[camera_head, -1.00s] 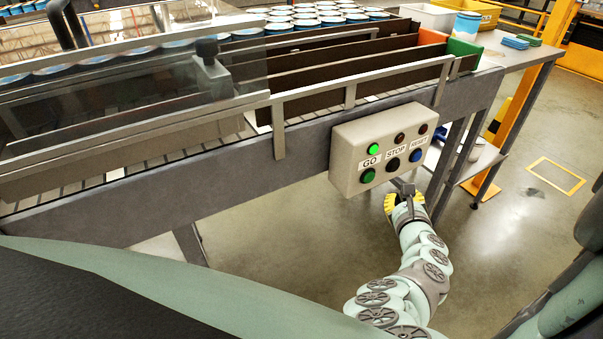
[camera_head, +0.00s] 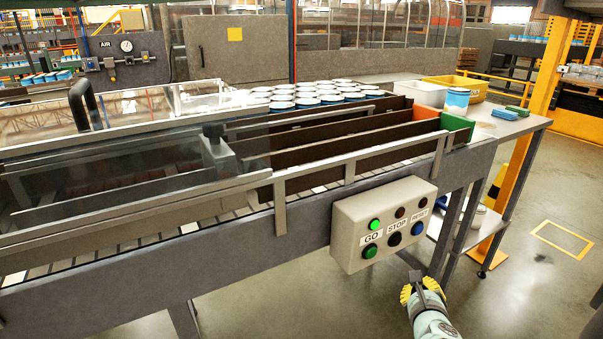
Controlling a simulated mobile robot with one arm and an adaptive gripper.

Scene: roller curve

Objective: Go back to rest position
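My gripper (camera_head: 412,279) is at the bottom of the view, below and right of the control box (camera_head: 350,222). Its yellow fingers are apart from the box, with a dark tip pointing up. I cannot tell if the fingers are open or shut. The box hangs on the front of the roller conveyor (camera_head: 130,280). It carries GO, STOP and RESET labels. The green lamp (camera_head: 375,224) above GO is lit. The lamps above STOP and RESET look dark. Below are a green button (camera_head: 370,251), a black button (camera_head: 394,239) and a blue button (camera_head: 417,228).
Several white-lidded cans (camera_head: 300,97) stand on the conveyor behind dark dividers (camera_head: 350,140). A side table (camera_head: 510,128) holds a blue can (camera_head: 457,101), a yellow bin (camera_head: 465,88) and a white bin (camera_head: 420,93). A yellow post (camera_head: 535,130) stands at the right.

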